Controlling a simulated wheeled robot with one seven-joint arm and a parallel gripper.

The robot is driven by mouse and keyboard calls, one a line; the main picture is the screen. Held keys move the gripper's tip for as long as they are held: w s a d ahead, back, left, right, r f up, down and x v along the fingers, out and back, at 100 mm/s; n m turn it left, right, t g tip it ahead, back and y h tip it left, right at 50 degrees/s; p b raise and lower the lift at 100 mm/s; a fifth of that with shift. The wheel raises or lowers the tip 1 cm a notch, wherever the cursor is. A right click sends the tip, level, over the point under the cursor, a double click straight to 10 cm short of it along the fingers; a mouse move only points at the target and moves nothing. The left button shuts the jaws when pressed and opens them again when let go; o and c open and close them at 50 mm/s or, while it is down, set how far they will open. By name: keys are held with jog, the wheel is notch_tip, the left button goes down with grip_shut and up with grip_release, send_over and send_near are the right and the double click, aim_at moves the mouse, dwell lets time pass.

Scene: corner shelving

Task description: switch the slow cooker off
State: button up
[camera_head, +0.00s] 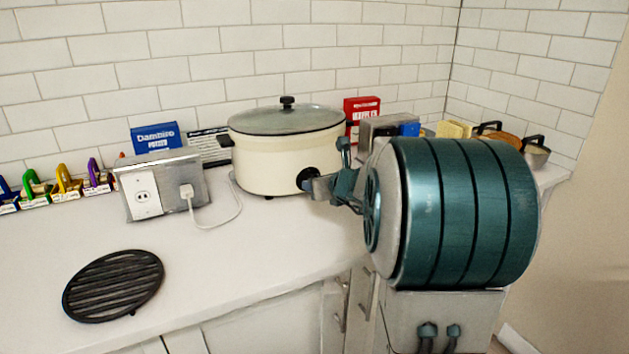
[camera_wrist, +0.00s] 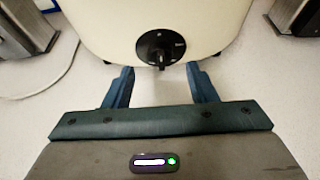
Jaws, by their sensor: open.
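The slow cooker (camera_head: 268,160) is a cream oval pot with a glass lid, standing on the white counter against the tiled wall. Its black round control knob (camera_wrist: 160,48) faces me on the lower front; in the head view the knob (camera_head: 305,179) is partly hidden by my gripper. My gripper (camera_wrist: 158,78) is open with its two blue fingers apart, one to each side below the knob in the wrist view. Nothing is between the fingers except the view of the knob's lower end. In the head view my gripper (camera_head: 318,187) is close to the cooker's front; whether it touches is unclear.
A metal outlet box (camera_head: 175,188) with a white plug and cord stands left of the cooker. A black round grate (camera_head: 113,284) lies at the front left. Blue and red boxes (camera_head: 361,106) stand behind. The counter between grate and cooker is clear.

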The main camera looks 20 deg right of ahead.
jog(key=p+v, duration=0.1)
jog(key=v, duration=0.8)
jog(key=shift+s+a, duration=0.1)
jog(key=s+a+n+g+y+p, duration=0.2)
jog(key=s+a+n+g+p, duration=0.15)
jog(key=a+n, duration=0.45)
jog(key=s+a+n+g+y+p, duration=0.2)
jog(key=s+a+n, duration=0.2)
jog(key=a+n, duration=0.4)
jog(key=s+a+n+g+h+p, duration=0.1)
jog(key=s+n+g+h+p, duration=0.3)
jog(key=s+n, duration=1)
jog(key=n+g+p, duration=0.1)
jog(key=n, duration=0.4)
jog(key=shift+f, duration=0.25)
